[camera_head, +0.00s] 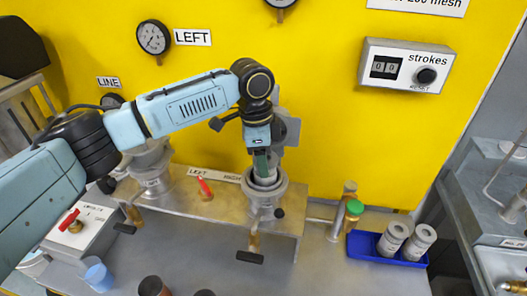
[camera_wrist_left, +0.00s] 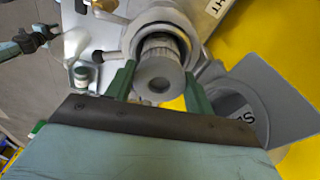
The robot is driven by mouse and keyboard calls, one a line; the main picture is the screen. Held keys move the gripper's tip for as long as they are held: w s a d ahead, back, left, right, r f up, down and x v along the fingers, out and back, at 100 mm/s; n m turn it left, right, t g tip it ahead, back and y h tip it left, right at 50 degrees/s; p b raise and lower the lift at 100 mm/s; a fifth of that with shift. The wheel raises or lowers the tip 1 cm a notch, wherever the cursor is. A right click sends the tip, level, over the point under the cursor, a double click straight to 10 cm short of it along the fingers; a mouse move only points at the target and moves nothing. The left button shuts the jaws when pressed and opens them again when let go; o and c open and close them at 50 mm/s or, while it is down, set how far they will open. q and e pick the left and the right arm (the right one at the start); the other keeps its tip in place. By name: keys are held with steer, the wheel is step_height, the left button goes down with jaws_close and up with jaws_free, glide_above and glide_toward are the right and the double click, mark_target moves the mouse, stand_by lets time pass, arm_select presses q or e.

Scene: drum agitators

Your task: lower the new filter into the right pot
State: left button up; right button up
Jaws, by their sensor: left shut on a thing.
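My left gripper (camera_head: 262,164) is over the right pot (camera_head: 265,206), pointing down. It is shut on the new filter (camera_head: 266,180), a pale grey cylinder. In the left wrist view the filter's round grey end (camera_wrist_left: 156,76) with a dark centre sits between the green fingers of the gripper (camera_wrist_left: 157,88). The filter's far part reaches into the round mouth of the pot (camera_wrist_left: 168,18), roughly in line with it. How deep it sits is hidden. The pot's grey lid (camera_head: 287,131) stands open behind the gripper. My right gripper is not in the head view.
The left pot (camera_head: 151,175) stands on the same metal plate, with a red-handled valve (camera_head: 205,187) between the pots. A blue tray (camera_head: 361,245) at the right holds two grey cylinders (camera_head: 393,239). A green-capped fitting (camera_head: 354,208) stands beside it. A yellow panel (camera_head: 330,130) closes the back.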

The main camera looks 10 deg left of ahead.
arm_select(q)
steer(key=shift+f, duration=1.3)
stand_by(0.4)
steer(key=o, duration=1.3)
steer(key=shift+o, duration=0.2)
step_height(320, 180, up, 13)
steer(key=a, duration=0.1)
steer(key=shift+s+a+r, duration=0.2)
steer(key=shift+a, duration=0.05)
steer(key=shift+f, duration=0.1)
